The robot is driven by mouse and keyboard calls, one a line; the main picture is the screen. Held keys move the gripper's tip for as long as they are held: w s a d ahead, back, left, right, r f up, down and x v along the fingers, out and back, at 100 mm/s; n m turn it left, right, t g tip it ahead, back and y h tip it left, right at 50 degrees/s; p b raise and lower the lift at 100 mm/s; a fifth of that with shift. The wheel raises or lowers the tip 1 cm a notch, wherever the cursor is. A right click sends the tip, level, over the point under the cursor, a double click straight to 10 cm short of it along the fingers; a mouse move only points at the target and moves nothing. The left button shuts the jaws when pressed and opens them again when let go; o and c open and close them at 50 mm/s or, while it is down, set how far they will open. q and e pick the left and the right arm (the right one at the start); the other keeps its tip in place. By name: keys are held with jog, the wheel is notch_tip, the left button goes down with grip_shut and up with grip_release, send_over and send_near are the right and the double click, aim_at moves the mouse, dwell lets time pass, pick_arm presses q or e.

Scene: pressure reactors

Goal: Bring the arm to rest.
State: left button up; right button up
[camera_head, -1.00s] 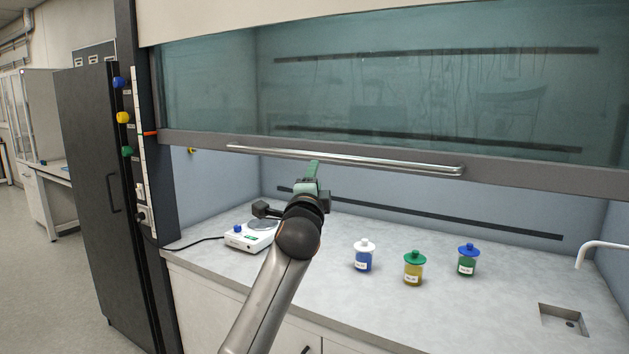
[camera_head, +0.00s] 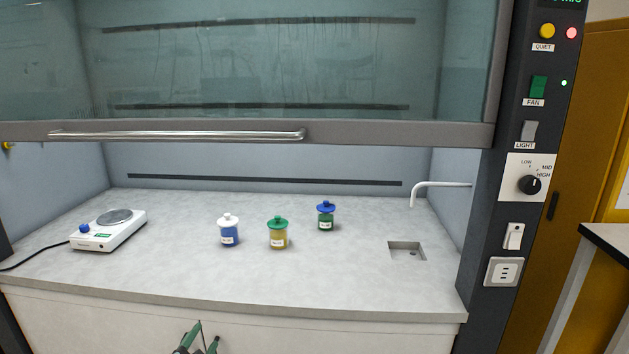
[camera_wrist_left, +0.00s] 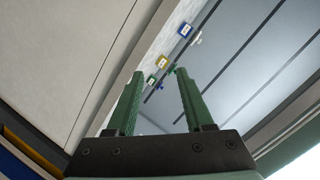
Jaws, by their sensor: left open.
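My left gripper (camera_head: 205,332) is low at the bottom edge of the head view, in front of the white cabinet front and below the counter edge. Its green fingers are apart. In the left wrist view the same gripper (camera_wrist_left: 159,72) shows open, with nothing held between the fingers. My right gripper is not in view.
On the counter (camera_head: 340,275) under the raised sash (camera_head: 300,132) stand a blue jar (camera_head: 229,234), a yellow jar (camera_head: 278,236) and a green jar (camera_head: 326,218). A hotplate (camera_head: 105,233) is at left, a sink (camera_head: 406,251) at right.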

pick_arm(q)
jog(key=s+d+f+n+g+h, duration=0.1)
jog(key=s+d+f+n, duration=0.1)
jog(key=s+f, duration=0.4)
jog(key=s+d+f+n+g+h, duration=0.1)
jog(key=s+f, duration=0.6)
jog(key=s, duration=0.7)
jog(key=s+d+f+n+g+h, duration=0.1)
jog(key=s+d+f+n+g, duration=0.2)
jog(key=s, duration=0.7)
notch_tip(320, 180, down, 4)
jog(key=shift+s+d+r+n+p, duration=0.2)
jog(key=shift+d+r+n+p, duration=0.1)
jog(key=shift+n, duration=0.7)
jog(key=shift+w+a, duration=0.1)
jog(key=shift+a, duration=0.1)
